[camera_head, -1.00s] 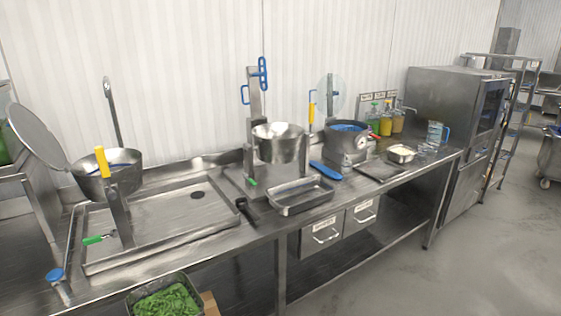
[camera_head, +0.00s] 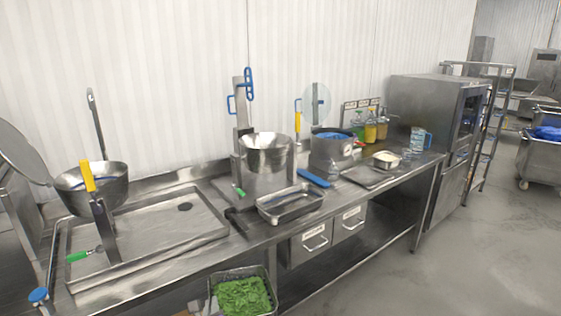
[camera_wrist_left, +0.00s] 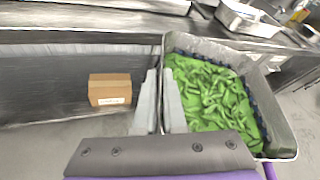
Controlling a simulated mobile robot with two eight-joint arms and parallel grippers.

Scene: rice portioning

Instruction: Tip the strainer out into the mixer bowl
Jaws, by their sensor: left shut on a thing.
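The strainer (camera_head: 214,303) is a dark-walled rectangular container filled with green pieces, low in front of the counter in the head view. In the left wrist view the strainer (camera_wrist_left: 282,128) fills the right side, roughly level, its green load inside. My left gripper (camera_wrist_left: 160,78) is shut on the strainer's near left wall. The gripper barely shows, if at all, in the head view. A wide steel bowl (camera_head: 267,156) on a stand with blue handles at the counter's middle looks like the mixer bowl; its inside is mostly hidden. My right gripper is out of view.
The counter edge stands between the strainer and the bowl. A steel tray (camera_head: 290,203) lies in front of the bowl. A sink (camera_head: 150,225) and a second pan (camera_head: 108,195) are at left. A cardboard box (camera_wrist_left: 110,90) is low beside the strainer.

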